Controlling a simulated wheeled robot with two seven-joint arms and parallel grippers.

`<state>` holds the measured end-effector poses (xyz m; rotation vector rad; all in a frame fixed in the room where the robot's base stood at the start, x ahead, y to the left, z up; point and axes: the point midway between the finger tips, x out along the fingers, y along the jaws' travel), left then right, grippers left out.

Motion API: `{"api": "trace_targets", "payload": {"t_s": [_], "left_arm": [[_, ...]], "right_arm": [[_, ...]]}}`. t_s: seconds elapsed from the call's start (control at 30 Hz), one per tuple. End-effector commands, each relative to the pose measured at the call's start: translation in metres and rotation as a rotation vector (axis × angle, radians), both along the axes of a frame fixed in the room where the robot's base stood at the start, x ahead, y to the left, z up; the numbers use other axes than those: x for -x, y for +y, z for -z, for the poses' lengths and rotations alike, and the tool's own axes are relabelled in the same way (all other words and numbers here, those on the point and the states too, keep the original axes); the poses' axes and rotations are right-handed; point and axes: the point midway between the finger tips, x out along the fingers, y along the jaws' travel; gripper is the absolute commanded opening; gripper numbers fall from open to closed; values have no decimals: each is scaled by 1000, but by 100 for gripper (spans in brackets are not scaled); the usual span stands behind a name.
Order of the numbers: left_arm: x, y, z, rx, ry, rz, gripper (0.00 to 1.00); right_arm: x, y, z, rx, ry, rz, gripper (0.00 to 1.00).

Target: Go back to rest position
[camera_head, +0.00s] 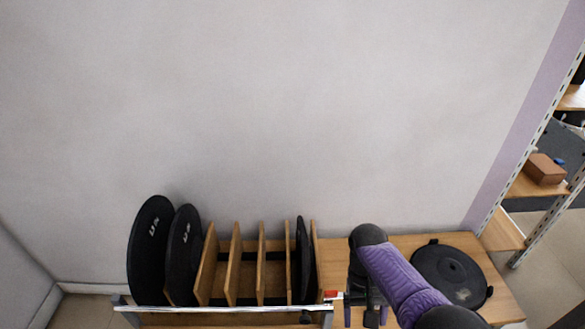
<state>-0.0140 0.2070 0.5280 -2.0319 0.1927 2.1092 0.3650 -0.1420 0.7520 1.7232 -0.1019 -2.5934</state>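Part of my purple and black arm comes in from the lower right, over the wooden top. Its lower end, with what seems to be my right gripper (366,313), is at the bottom edge beside the rack's right end. It is small and partly hidden, so I cannot tell if it is open or shut. My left gripper is not in view. A wooden rack (234,262) holds two black round pads, one at far left (150,250) and one beside it (184,255). A third black pad (303,262) stands nearly edge-on in the rack's right end.
A black round lidded object (449,275) lies flat on the wooden top (500,302), right of my arm. A metal rail (230,309) runs along the rack's front. A shelf with metal posts and a brown box (545,169) stands at right. A bare wall is behind.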

Motion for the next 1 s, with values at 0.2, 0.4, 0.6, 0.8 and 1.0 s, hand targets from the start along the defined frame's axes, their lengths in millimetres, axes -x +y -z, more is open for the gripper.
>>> {"api": "trace_targets", "payload": {"t_s": [0.2, 0.4, 0.6, 0.8, 1.0], "left_arm": [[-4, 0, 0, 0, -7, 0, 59], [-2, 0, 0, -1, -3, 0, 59], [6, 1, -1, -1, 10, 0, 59], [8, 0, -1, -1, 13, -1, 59], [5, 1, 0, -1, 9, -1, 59]], "right_arm": [[1, -59, -1, 83, 1, 80, 85], [9, -139, -10, 199, 1, 192, 85], [31, -229, -32, 335, 1, 323, 85], [83, -277, 24, 420, -52, 247, 85], [164, -305, 99, 455, -140, 11, 85]]}}
